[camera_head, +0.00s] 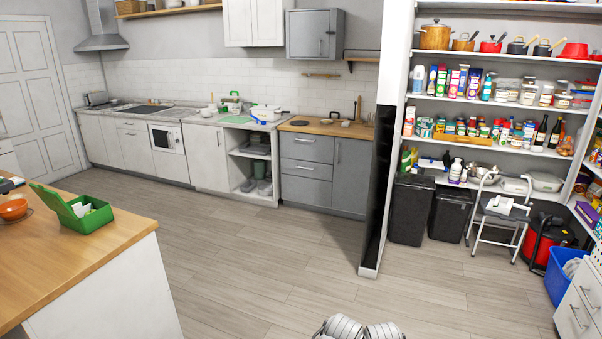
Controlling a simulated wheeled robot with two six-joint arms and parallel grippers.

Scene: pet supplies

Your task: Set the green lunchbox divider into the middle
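An open green box (93,223), which looks like a lunchbox, sits on the wooden top of the island at the left. Its lid (50,203) stands tilted open on the left side. Something pale and something lighter green show inside; I cannot tell whether either is the divider. A small green and white thing (231,101) stands on the far counter, too small to identify. Neither of my grippers is in view; only rounded grey-white parts of mine show at the bottom edge.
The wooden island top (45,268) has bare room in front of the box. An orange bowl (13,209) sits left of it. Grey floor (260,255) lies clear between island and far counter. A partition edge (369,270) stands right of centre, beside pantry shelves and black bins (410,212).

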